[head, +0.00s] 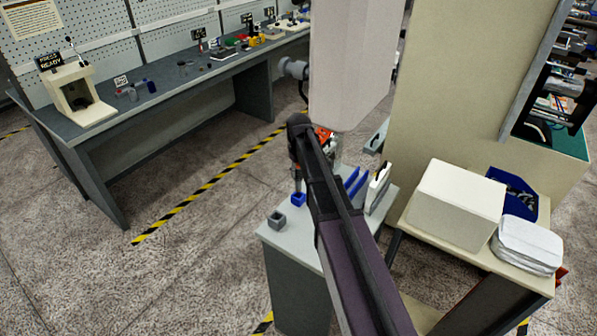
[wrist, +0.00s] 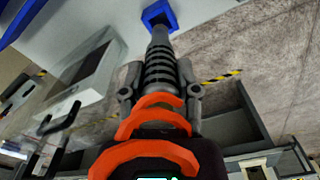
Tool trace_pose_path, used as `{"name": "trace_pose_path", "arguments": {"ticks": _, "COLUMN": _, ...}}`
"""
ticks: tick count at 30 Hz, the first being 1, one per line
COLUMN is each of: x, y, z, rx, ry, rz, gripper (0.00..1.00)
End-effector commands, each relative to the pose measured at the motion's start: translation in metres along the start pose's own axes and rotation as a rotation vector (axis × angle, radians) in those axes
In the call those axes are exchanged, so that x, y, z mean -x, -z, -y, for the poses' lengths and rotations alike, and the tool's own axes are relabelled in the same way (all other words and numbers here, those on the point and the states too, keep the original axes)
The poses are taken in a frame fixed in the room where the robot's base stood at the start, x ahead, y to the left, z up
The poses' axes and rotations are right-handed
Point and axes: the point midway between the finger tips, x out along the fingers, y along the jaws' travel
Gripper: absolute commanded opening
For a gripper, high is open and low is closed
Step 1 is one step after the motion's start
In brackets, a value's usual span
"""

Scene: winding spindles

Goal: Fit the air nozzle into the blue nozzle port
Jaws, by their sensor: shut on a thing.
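The air nozzle (wrist: 159,66) is a dark grey ribbed body with a narrow tip. My gripper (wrist: 160,90) is shut on it, with one finger on each side. The blue nozzle port (wrist: 170,17) is a small square block with an opening, and the nozzle's tip overlaps it in the wrist view. In the head view, the nozzle (head: 297,178) hangs about upright under my gripper (head: 297,150), its lower end at the top of the blue port (head: 298,200). I cannot tell whether the tip is inside the opening. Orange loops (wrist: 155,125) show close to the wrist camera.
A grey block (head: 276,220) with an opening stands left of the blue port on the small table (head: 284,240). Blue upright pieces (head: 355,181) and a white panel (head: 378,187) stand to the right. A cream box (head: 455,200) sits on a side cart. Open floor lies left.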

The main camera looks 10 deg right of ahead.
Motion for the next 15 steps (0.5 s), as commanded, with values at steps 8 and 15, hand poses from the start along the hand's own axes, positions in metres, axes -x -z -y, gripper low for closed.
{"name": "trace_pose_path", "arguments": {"ticks": 8, "x": -0.0113, "y": 0.0000, "z": 0.0000, "rx": 0.000, "ry": 0.000, "rz": 0.000, "gripper": 0.00}}
{"name": "trace_pose_path", "arguments": {"ticks": 15, "x": -0.0115, "y": 0.0000, "z": 0.0001, "rx": 0.000, "ry": 0.000, "rz": 0.000, "gripper": 0.00}}
